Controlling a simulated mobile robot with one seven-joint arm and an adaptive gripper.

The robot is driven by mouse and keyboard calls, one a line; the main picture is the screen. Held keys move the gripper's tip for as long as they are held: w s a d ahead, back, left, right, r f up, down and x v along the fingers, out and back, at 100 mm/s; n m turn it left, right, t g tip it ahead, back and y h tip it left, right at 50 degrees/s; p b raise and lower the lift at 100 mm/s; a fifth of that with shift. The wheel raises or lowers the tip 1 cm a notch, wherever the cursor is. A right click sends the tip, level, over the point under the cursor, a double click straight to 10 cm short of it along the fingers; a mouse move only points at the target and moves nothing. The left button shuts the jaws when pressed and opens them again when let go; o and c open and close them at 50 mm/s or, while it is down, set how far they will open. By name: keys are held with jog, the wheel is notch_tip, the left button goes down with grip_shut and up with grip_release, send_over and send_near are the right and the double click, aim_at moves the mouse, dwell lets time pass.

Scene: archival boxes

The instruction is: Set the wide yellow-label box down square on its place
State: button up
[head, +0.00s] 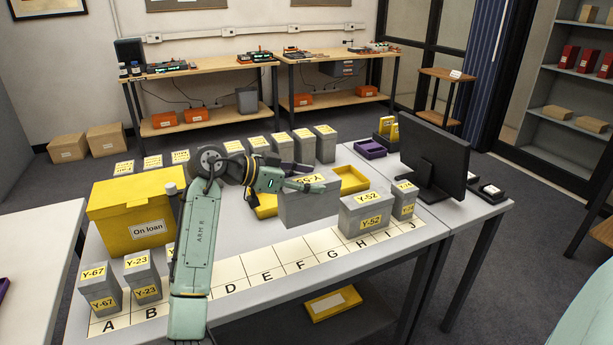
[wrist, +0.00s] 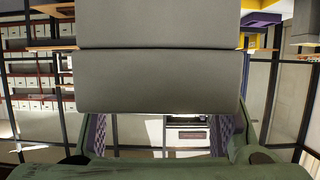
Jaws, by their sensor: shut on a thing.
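My gripper (head: 300,180) is shut on a wide grey box (head: 308,210) with a yellow label on its top. The label's text is hard to read at this angle. The box looks roughly upright and off the table, behind the lettered strip (head: 232,287), around E to G in the picture. In the wrist view the same box (wrist: 160,82) fills the upper middle as plain grey faces, between the purple-padded fingers. The strip's cells D, E, F and G look bare. My arm hides part of the strip around C.
Boxes Y-67 (head: 100,290) and Y-23 (head: 143,278) stand at A and B. A wide Y-52 box (head: 366,215) and a narrow box (head: 404,201) stand near H to J. A yellow On loan box (head: 115,208), yellow trays (head: 352,180) and a monitor (head: 433,158) are also on the table.

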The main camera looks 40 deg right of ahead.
aim_at(307, 215)
jog(key=shift+f+b, duration=2.55)
jog(key=shift+f, duration=2)
jog(key=shift+f+b, duration=0.35)
jog(key=shift+f, duration=0.2)
jog(key=o, duration=1.4)
jog(key=shift+o, duration=1.4)
jog(key=shift+f, duration=0.1)
